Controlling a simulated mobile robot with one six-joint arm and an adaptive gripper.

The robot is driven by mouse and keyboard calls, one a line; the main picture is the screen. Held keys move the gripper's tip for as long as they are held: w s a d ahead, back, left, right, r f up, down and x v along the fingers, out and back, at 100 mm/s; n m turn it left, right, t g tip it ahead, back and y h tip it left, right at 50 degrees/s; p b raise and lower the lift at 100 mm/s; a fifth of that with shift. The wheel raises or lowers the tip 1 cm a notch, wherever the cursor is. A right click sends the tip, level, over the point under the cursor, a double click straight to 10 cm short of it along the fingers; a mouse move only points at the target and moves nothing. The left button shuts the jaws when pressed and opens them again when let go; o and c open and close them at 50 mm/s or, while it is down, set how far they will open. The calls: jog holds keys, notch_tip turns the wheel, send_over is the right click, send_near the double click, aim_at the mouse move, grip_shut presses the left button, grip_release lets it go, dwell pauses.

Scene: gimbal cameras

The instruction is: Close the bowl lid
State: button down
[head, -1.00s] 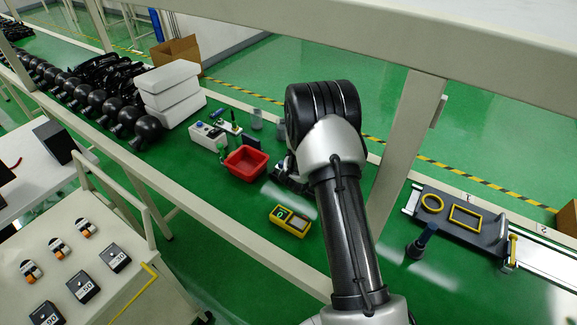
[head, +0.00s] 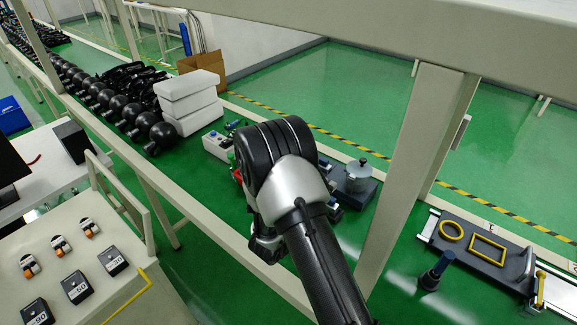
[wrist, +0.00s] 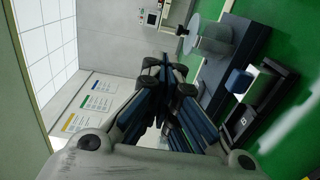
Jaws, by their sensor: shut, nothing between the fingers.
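A round silver-grey vessel with a disc-shaped top, which looks like the lidded bowl (head: 358,178), stands on a dark base (head: 352,197) right of my arm in the head view. The bowl also shows at the upper right of the wrist view (wrist: 217,40), beside its dark blue base (wrist: 232,65). I cannot tell whether the lid is fully seated. My gripper (wrist: 168,75) is shut and empty in the wrist view, apart from the bowl and to its left. In the head view my arm hides the fingers.
A blue block (wrist: 239,81) sits near the base in the wrist view. White boxes (head: 188,98) and black dumbbell-like parts (head: 120,108) lie at the left of the green bench. A beige post (head: 412,170) rises right of the bowl. A dark plate with yellow frames (head: 475,250) lies farther right.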

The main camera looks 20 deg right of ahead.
jog(key=w+a+r+m+t+y+p, duration=0.1)
jog(key=w+a+r+m+y, duration=0.1)
jog(key=a+r+y, duration=0.5)
jog(key=w+a+r+m+t+y, duration=0.1)
jog(key=w+a+r+m+y, duration=0.1)
jog(key=a+r+y, duration=0.45)
jog(key=s+a+r+g+y, duration=0.1)
jog(key=s+a+r+y, duration=0.1)
jog(key=s+a+r, duration=0.45)
jog(key=s+d+m+g, duration=0.1)
jog(key=s+g, duration=0.4)
jog(key=s, duration=2.2)
jog(key=shift+d+f+m, duration=0.25)
jog(key=shift+d+m, duration=0.1)
jog(key=shift+m, duration=0.25)
jog(key=shift+s, duration=0.1)
